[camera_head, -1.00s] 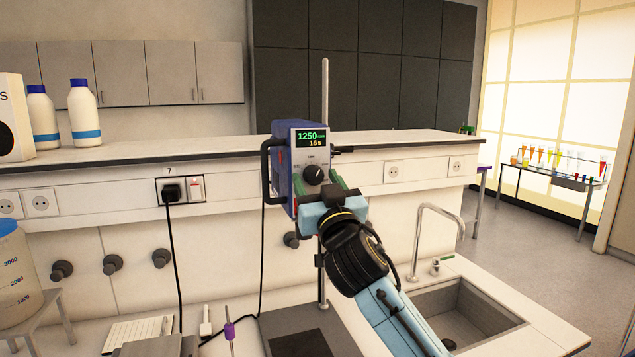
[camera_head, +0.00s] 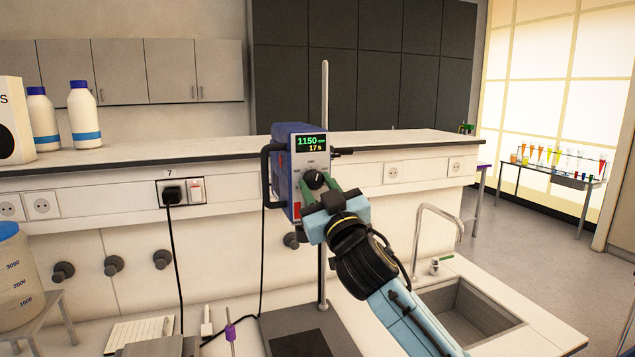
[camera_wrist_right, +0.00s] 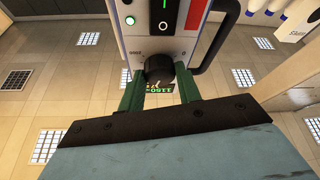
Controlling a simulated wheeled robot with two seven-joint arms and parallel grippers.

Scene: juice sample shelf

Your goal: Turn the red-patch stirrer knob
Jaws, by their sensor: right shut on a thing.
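The stirrer (camera_head: 285,168) is a blue box with a pale front panel, held on a tall vertical rod. Its display (camera_head: 310,145) reads 1150 and 17 s. A red patch (camera_head: 297,210) shows low on the panel, and also in the right wrist view (camera_wrist_right: 197,14). The black knob (camera_head: 315,179) is below the display. In the right wrist view the knob (camera_wrist_right: 158,69) sits between the green fingers of my right gripper (camera_wrist_right: 160,90), which is shut on it. My left gripper is not in view.
The white bench shelf (camera_head: 230,148) runs behind the stirrer, with white bottles (camera_head: 84,115) at left. A sink (camera_head: 465,310) with a curved tap (camera_head: 428,225) is at lower right. A black cable hangs from a plug (camera_head: 172,192).

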